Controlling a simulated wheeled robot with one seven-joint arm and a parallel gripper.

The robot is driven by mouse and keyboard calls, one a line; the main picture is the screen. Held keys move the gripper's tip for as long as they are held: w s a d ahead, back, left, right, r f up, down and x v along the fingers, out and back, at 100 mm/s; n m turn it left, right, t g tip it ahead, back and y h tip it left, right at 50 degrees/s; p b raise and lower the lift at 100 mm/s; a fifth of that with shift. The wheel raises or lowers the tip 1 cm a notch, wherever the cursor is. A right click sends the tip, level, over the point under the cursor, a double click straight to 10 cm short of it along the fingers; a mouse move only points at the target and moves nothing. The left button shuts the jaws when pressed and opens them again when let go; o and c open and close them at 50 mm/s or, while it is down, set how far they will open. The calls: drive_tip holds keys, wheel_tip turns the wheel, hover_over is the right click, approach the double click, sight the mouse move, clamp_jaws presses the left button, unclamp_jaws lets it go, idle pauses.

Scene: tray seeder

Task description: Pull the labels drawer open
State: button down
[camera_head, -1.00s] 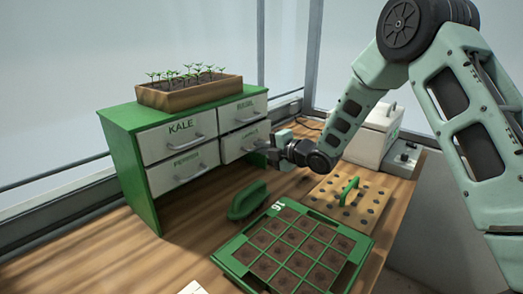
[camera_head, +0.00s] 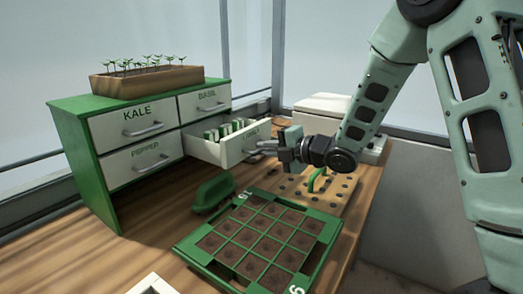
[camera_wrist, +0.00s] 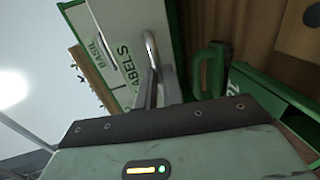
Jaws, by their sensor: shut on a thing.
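The labels drawer (camera_head: 226,150) is the lower right drawer of the green cabinet (camera_head: 90,165). It stands partly open, with several upright packets or cards (camera_head: 222,130) showing inside. My gripper (camera_head: 272,148) is at the drawer's front and shut on its handle. In the wrist view the drawer front reads "LABELS" (camera_wrist: 126,62), and the grey metal handle (camera_wrist: 152,68) runs down toward my gripper.
Kale (camera_head: 138,128), pepper (camera_head: 145,160) and basil (camera_head: 207,103) drawers are shut. A seedling box (camera_head: 148,82) sits on top. A green-handled tool (camera_head: 212,193), seed tray (camera_head: 200,262) and drilled board (camera_head: 335,190) lie in front. A white box (camera_head: 318,117) stands behind my arm.

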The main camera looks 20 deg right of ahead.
drive_tip(key=c, duration=1.5)
unclamp_jaws()
drive_tip(key=shift+c, duration=0.2)
drive_tip(key=b+v, duration=0.2)
drive_tip(key=v, duration=1.5)
drive_tip(key=shift+s+r, duration=0.15)
drive_tip(key=shift+s, duration=0.05)
drive_tip(key=a+f+m+g+h+p, duration=0.35)
drive_tip(key=a+m+h, duration=0.25)
drive_tip(key=a+m, duration=0.5)
drive_tip(key=s+a+m+g+h+p, duration=0.1)
drive_tip(key=s+a+m+g, duration=0.2)
drive_tip(key=s, duration=0.8)
drive_tip(key=s+a+m+g+h+p, duration=0.1)
drive_tip(key=s+a+m+g+p, duration=0.1)
drive_tip(key=s+a+g, duration=0.4)
drive_tip(key=s+a+m, duration=0.1)
drive_tip(key=s+a, duration=0.1)
drive_tip(key=s, duration=0.3)
drive_tip(key=shift+f, duration=0.2)
